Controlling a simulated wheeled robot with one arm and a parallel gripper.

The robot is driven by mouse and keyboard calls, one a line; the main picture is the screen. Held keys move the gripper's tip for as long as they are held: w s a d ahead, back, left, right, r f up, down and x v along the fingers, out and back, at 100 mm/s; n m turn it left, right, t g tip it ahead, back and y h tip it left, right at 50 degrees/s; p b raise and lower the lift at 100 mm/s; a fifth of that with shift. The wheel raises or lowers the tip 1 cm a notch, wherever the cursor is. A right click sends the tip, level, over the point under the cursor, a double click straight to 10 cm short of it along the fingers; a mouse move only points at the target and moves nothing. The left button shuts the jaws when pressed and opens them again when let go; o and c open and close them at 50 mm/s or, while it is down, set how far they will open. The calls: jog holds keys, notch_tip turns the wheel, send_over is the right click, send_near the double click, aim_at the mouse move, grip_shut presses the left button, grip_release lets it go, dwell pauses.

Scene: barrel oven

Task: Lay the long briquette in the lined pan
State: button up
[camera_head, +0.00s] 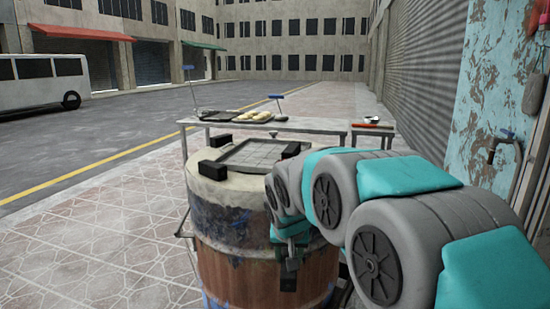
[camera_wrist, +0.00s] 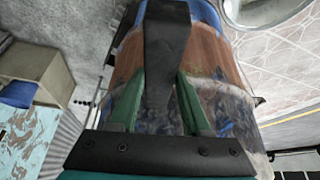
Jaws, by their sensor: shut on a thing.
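My gripper (camera_wrist: 165,88) has green fingers shut on a long dark briquette (camera_wrist: 166,35), which points away from the wrist camera. In the head view my gripper (camera_head: 291,240) hangs low against the near right side of the barrel oven (camera_head: 262,270), below its rim; the briquette is hard to make out there. A square metal frame with a pale gridded surface (camera_head: 250,155) lies on the barrel's top; I cannot tell if this is the lined pan. A round grey metal rim (camera_wrist: 265,14) is partly cut off in the wrist view.
Several black blocks (camera_head: 213,170) stand around the frame on the barrel's rim. Behind it is a table (camera_head: 225,122) with trays and pale food (camera_head: 253,116). A small side table (camera_head: 373,130) stands right of it, near a peeling turquoise wall (camera_head: 500,70). Paving at left is clear.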

jog(key=s+a+r+m+h, duration=0.1)
jog(key=s+a+r+m, duration=0.1)
jog(key=a+r, duration=1.4)
jog(key=w+v, duration=0.1)
jog(key=v, duration=0.3)
jog(key=shift+s+r, duration=0.25)
jog(key=shift+r, duration=0.25)
